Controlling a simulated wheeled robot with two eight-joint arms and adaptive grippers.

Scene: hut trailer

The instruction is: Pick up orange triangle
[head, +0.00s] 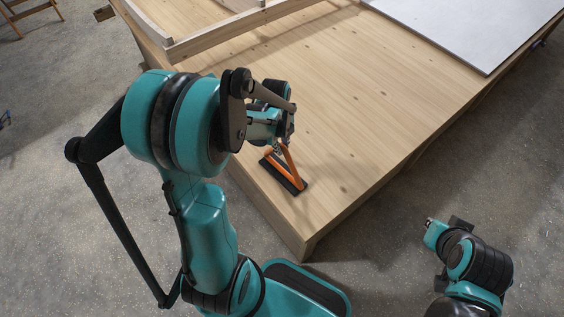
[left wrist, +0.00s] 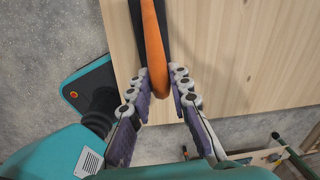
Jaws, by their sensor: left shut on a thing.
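The orange triangle (head: 291,168) is on the wooden tabletop near its front corner, with a black edge strip along its lower side. My left gripper (head: 283,146) is over it and shut on its upper part. In the left wrist view the triangle (left wrist: 154,40) shows as an orange bar with a black strip behind it, its end between the two fingers of my left gripper (left wrist: 160,78). The arm hides part of the triangle in the head view. My right gripper (head: 436,230) is off the table at the lower right, and its jaws cannot be made out.
The wooden table (head: 370,120) has wide bare room right of the triangle. A wooden frame (head: 215,38) lies at the back left, and a white panel (head: 480,25) at the back right. The table's front edges are close to the triangle. Grey floor surrounds the table.

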